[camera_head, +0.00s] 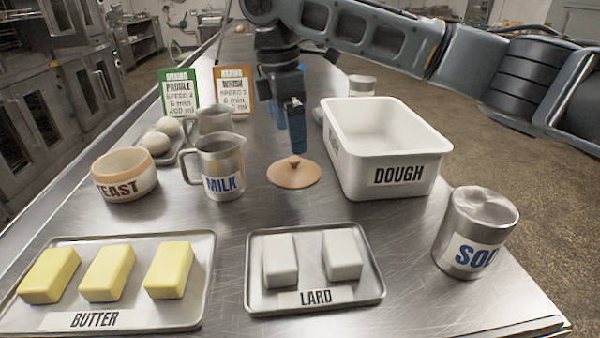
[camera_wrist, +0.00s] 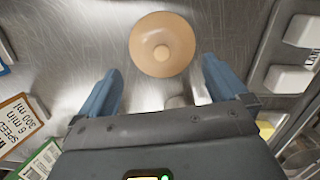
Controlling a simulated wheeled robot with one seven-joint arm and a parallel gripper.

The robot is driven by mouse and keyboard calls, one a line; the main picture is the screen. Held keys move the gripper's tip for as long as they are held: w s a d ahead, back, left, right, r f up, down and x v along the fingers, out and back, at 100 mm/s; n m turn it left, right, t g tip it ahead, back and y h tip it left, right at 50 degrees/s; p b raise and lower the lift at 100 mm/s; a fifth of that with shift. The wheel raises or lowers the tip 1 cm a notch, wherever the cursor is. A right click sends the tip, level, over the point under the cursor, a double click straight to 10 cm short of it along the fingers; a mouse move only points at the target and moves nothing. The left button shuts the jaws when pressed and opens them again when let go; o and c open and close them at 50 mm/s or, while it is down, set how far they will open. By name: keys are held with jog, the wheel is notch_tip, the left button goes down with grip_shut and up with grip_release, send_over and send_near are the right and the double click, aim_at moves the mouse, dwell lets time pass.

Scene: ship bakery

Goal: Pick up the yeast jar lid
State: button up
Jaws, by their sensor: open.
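The yeast jar lid (camera_head: 294,173) is a round, tan disc with a small knob, lying flat on the steel table. In the wrist view the lid (camera_wrist: 162,44) lies just beyond the fingertips, its knob near the middle. The open yeast jar (camera_head: 124,174), cream with a tan rim, stands at the left without a lid on it. My gripper (camera_head: 290,128) hangs over the table just behind and above the lid. In the wrist view my gripper (camera_wrist: 160,76) has its two blue fingers wide apart with nothing between them.
A metal milk jug (camera_head: 221,167) stands left of the lid. A white dough bin (camera_head: 385,150) stands close on its right. Butter (camera_head: 195,300) and lard (camera_head: 262,290) trays lie in front. A metal canister (camera_head: 475,232) stands near the right edge. Eggs (camera_head: 155,142) and two cards (camera_head: 234,90) are behind.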

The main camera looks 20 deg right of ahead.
aim_at(293, 158)
jog(key=f, duration=0.6)
jog(key=shift+s+d+f, duration=0.2)
jog(key=shift+d+f, duration=0.1)
jog(key=shift+f, duration=0.05)
jog(key=shift+s+f, duration=0.1)
jog(key=shift+f, duration=0.05)
jog(key=c, duration=1.1)
